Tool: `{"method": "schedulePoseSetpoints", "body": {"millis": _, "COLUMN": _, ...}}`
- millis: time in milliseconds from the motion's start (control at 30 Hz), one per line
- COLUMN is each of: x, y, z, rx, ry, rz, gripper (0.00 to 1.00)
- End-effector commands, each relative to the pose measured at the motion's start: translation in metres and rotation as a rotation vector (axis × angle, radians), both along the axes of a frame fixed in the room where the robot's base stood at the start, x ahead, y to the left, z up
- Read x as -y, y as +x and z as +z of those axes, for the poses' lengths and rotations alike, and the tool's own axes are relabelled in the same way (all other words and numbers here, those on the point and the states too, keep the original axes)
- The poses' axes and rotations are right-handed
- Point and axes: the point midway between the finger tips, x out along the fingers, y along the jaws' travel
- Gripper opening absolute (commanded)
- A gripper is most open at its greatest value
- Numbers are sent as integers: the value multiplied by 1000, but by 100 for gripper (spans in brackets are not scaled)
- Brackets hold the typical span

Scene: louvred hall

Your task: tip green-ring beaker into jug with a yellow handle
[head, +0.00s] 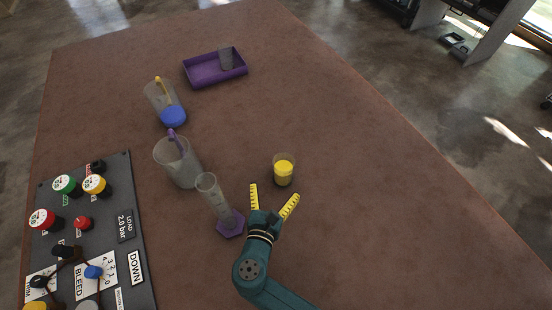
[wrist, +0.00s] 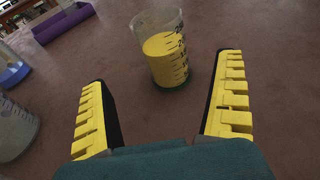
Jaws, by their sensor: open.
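The green-ring beaker (head: 284,170) is clear, holds yellow contents and stands upright on the brown table. In the wrist view the beaker (wrist: 163,58) shows scale marks and a green ring at its foot. My gripper (head: 275,191) is open, its yellow fingers pointing at the beaker. The beaker is just beyond the fingertips, and the gripper is empty. The jug with a yellow handle (head: 165,107) stands upright at the upper left, with blue contents at its bottom. Part of this jug (wrist: 12,73) shows at the left edge of the wrist view.
A clear jug with a purple handle (head: 178,165) and a measuring cylinder on a purple foot (head: 229,226) stand left of my gripper. A purple tray (head: 203,75) holding a grey cup (head: 226,60) lies farther back. A control panel (head: 128,257) is lower left. The table's right side is clear.

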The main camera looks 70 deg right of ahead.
Motion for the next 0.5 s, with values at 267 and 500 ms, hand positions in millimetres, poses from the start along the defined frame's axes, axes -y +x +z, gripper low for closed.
{"method": "schedulePoseSetpoints", "body": {"millis": 267, "x": 38, "y": 1, "z": -14, "rx": 6, "ry": -1, "rz": -5, "gripper": 98}}
{"method": "schedulePoseSetpoints", "body": {"millis": 500, "x": 73, "y": 2, "z": -16, "rx": 3, "ry": 0, "rz": -3, "gripper": 98}}
